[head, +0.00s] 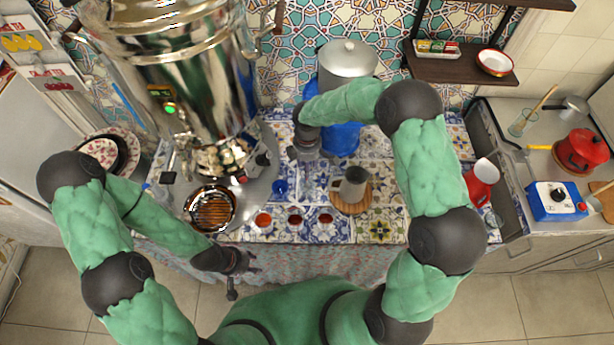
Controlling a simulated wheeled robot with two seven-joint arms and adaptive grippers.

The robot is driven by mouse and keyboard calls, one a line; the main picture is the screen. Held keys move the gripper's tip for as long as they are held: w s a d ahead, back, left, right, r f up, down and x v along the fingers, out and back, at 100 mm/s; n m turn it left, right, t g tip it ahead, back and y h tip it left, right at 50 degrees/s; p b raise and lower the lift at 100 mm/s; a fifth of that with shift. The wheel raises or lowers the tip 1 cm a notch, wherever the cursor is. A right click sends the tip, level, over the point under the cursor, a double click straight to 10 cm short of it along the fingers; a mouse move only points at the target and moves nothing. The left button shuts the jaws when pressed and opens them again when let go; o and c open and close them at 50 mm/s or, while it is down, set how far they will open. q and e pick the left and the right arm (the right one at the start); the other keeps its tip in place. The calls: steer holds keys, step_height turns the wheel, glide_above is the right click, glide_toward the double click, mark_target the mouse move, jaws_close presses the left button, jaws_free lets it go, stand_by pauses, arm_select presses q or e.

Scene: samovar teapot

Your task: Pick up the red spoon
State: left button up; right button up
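I cannot make out a red spoon in the head view. My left gripper (243,272) is low in front of the counter's front edge, its fingers spread apart with nothing seen between them. My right gripper (305,155) is over the back of the tiled counter (380,217), beside a blue container (343,139). Its fingers are small and dark, so I cannot tell whether they are open or shut. My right forearm hides part of the counter.
Several tea glasses (263,221) line the front edge. A grey pot (354,184) sits on a wooden board (350,207). A red jug (482,178) and a red kettle (581,150) are at the right.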

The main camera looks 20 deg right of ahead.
step_height(320, 180, down, 5)
steer(key=shift+s+r+b, duration=0.1)
steer(key=shift+s+b, duration=0.05)
steer(key=shift+b, duration=0.3)
jaws_close()
steer(key=shift+r, duration=0.15)
